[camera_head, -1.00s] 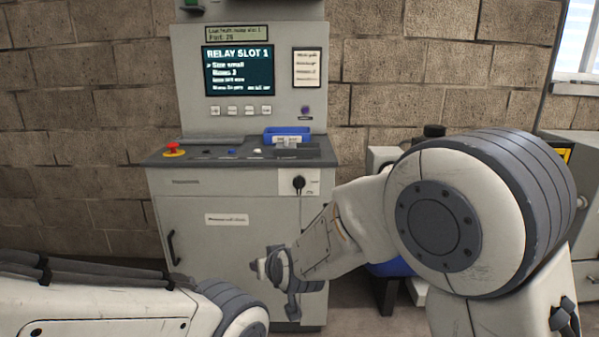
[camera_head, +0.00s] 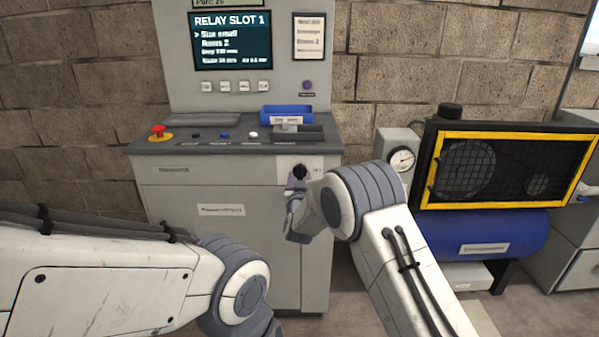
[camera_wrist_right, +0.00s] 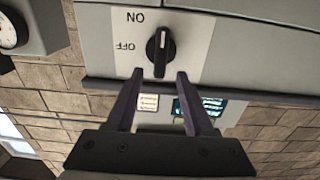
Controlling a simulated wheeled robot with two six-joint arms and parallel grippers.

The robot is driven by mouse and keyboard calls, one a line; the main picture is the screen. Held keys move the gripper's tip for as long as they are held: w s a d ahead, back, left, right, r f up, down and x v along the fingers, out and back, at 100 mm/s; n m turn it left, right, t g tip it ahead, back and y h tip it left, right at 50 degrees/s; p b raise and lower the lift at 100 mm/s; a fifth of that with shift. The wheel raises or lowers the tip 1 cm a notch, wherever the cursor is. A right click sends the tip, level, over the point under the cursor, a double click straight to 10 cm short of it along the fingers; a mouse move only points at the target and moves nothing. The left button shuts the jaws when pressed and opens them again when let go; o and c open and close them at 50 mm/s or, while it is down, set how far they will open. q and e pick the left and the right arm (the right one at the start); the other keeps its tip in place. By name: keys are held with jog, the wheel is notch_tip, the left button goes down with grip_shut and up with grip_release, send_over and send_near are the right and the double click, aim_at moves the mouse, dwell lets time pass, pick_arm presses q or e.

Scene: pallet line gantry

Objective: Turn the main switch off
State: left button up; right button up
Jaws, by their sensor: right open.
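The main switch is a black rotary knob (camera_wrist_right: 160,52) on a pale plate (camera_wrist_right: 190,28) in the right wrist view, which shows the cabinet upside down. Its grip lies upright in that picture, with a pale mark near the upper end. The ON label is at the plate's upper left and the OFF label lower left. My right gripper (camera_wrist_right: 160,73) is open, its two dark fingers pointing at the knob, one to each side and apart from it. My left gripper is out of view.
A red emergency button (camera_head: 159,131) and a blue bin (camera_head: 286,114) sit on the cabinet top (camera_head: 215,147). A screen (camera_head: 232,41) is above. A compressor with a yellow-framed guard (camera_head: 510,168) and blue tank (camera_head: 490,237) stands right of my right arm.

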aim_at(300, 171)
jog(key=shift+w, duration=1.95)
grip_shut()
